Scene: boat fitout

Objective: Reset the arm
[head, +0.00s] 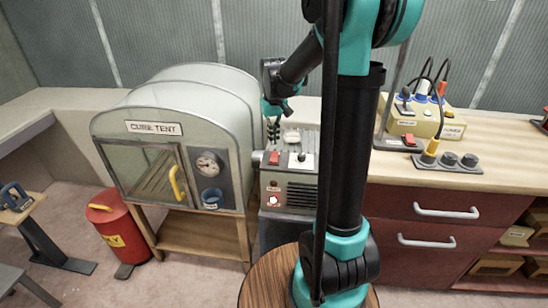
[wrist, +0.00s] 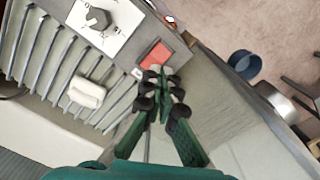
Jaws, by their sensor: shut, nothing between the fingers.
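My gripper (head: 273,130) is over the top of a grey control box (head: 303,192) beside the cure tent (head: 165,135). In the wrist view my gripper (wrist: 160,76) has its dark green fingers shut together and empty. Its fingertips are close to a red rocker switch (wrist: 157,54) on the box. I cannot tell whether they touch it. The red switch (head: 273,158) also shows on the box front in the head view. Next to it is a black knob on a white plate (head: 301,161).
The cure tent has a yellow handle (head: 174,183), a gauge (head: 208,164) and a blue round part (head: 211,197). A red bin (head: 118,227) stands left. A yellow box (head: 428,116) with cables is on the right counter (head: 480,150). A white piece (wrist: 87,93) lies on the grille.

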